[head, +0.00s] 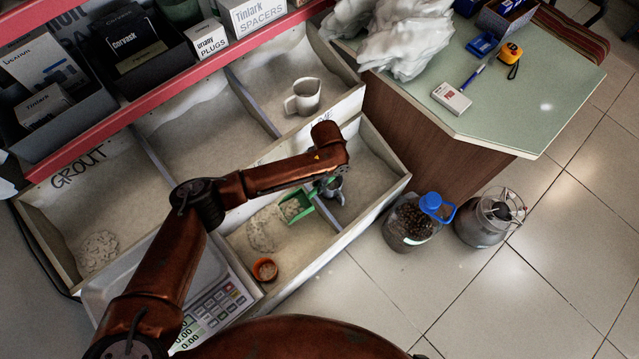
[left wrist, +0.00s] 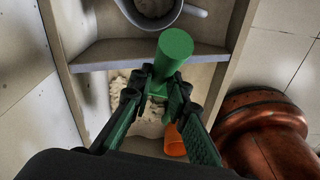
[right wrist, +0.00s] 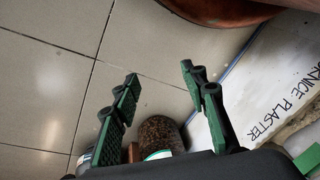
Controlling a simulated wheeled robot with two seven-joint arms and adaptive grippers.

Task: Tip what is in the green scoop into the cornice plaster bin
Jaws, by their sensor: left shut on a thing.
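The green scoop (head: 297,207) is held by its handle in my left gripper (head: 326,185), with pale lumpy material visible in its bowl. The handle also shows in the left wrist view (left wrist: 175,48), pointing up between the shut fingers (left wrist: 161,82). The scoop hangs above a front-row compartment, close to a pale heap (head: 262,230); its exact height cannot be told. The cornice plaster bin (right wrist: 247,85) shows by its lettered front wall in the right wrist view; in the head view its lettering is not visible. My right gripper (right wrist: 159,72) is open and empty over the floor.
An orange cup (head: 265,269) sits in the front-row bin beside the scale (head: 215,310).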

